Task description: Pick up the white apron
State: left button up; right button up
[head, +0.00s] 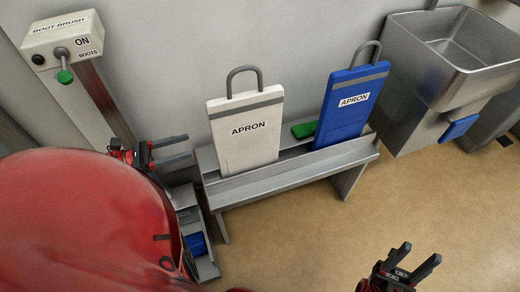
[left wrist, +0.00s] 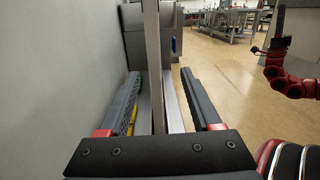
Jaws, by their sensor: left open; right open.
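The white apron (head: 246,130) is a flat upright panel lettered APRON with a grey loop handle (head: 244,72) on top. It stands in a grey bench rack. My left gripper (head: 180,149) is open, left of the panel, with its fingers pointing toward its left edge and a gap between them in the head view. In the left wrist view, an upright pale strip (left wrist: 153,60), apparently the panel seen edge-on, lines up between the open fingers (left wrist: 160,100). No contact is visible. My right gripper (head: 415,258) is open and empty, low over the floor at lower right.
A blue apron panel (head: 349,112) stands right of the white one, with a green item (head: 303,130) between them. The grey bench (head: 290,178) holds both. A metal sink (head: 415,50) is at right, a boot brush box (head: 62,38) at left. The wall is close behind.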

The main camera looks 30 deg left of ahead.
pick_arm(q)
send_near(239, 130)
jog(key=shift+y, duration=0.3)
jog(key=w, duration=0.1)
jog(key=w+d+f, duration=0.1)
jog(key=w+d, duration=0.1)
jog(key=shift+w+d+f, duration=0.1)
jog(key=shift+w+f, duration=0.15)
jog(key=shift+f, duration=0.05)
jog(key=shift+r+x, duration=0.2)
jog(key=shift+x, duration=1.35)
jog(key=shift+r+x, duration=0.15)
jog(key=shift+x, duration=1.4)
jog(key=shift+w, duration=0.1)
grip_shut()
